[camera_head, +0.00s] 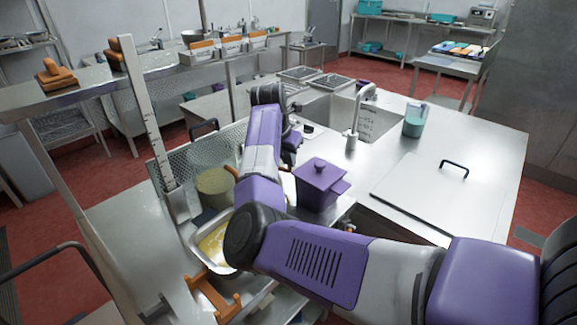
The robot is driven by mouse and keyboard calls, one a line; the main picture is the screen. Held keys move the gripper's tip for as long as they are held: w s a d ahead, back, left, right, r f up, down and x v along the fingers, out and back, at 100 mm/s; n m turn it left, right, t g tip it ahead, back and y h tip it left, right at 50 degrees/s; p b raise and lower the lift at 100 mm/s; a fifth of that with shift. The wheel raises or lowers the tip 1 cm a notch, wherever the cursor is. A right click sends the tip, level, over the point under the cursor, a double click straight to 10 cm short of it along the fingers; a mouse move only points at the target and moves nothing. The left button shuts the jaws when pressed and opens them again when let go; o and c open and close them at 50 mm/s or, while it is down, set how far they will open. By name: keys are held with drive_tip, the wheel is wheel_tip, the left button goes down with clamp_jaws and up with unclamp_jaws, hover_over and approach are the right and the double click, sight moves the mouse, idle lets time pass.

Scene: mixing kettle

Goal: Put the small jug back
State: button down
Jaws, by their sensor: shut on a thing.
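A teal jug with a clear upper part (413,122) stands upright on the steel counter (440,135), right of the sink. I cannot tell whether it is the small jug of the task. My arm reaches in from the lower right, bends at the elbow and runs up to a dark wrist. My gripper (290,152) points down behind the forearm, above the counter left of the sink and well apart from the teal jug. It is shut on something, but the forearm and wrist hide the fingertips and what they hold.
A purple lidded pot (317,187) stands just below the gripper in the picture. An olive pot (214,188) and a steel tray with yellow contents (212,243) lie to the left. The tap (354,125) rises beside the sink. A flat lid with a black handle (425,190) covers the right counter.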

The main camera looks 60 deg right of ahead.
sight(289, 167)
drive_tip(key=shift+f, duration=1.4)
drive_tip(key=c, duration=1.4)
unclamp_jaws()
drive_tip(key=shift+f, duration=0.15)
drive_tip(key=shift+c, duration=0.2)
drive_tip(key=b+v, duration=0.1)
drive_tip(key=v, duration=1.1)
